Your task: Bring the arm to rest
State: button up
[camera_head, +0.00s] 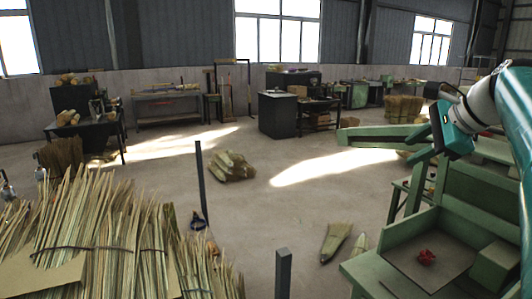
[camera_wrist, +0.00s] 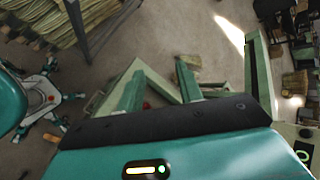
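My arm reaches in from the right side of the head view. My gripper (camera_head: 410,149) hangs in the air above the green workbench machine (camera_head: 400,272). In the wrist view my gripper (camera_wrist: 160,68) shows its two fingers spread apart with nothing held between them. A small red object (camera_head: 426,257) lies on the machine's tray, below the gripper. It also shows as a small red patch between the fingers in the wrist view.
Bundled stalks (camera_head: 95,225) fill the lower left. A dark post (camera_head: 283,272) stands at the front. A broom head (camera_head: 336,241) and a stalk pile (camera_head: 232,166) lie on the floor. A green beam (camera_head: 380,134) extends close to the gripper. Open floor lies in the middle.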

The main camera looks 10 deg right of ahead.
jog(key=s+a+f+n+g+h, duration=0.1)
jog(key=s+a+f+n, duration=0.15)
jog(key=a, duration=0.25)
jog(key=s+a+f+n+g, duration=0.1)
jog(key=s+a+f+n, duration=0.1)
jog(key=a+f+n, duration=0.3)
jog(key=s+a+f+n+h, duration=0.1)
jog(key=s+a+f+n, duration=0.5)
jog(key=f, duration=0.3)
jog(key=s+a+f+n+h, duration=0.1)
jog(key=s+a+f+n, duration=0.5)
jog(key=s+f, duration=0.3)
jog(key=shift+s+f+n+g, duration=0.25)
jog(key=shift+n+g, duration=0.15)
jog(key=shift+n, duration=0.15)
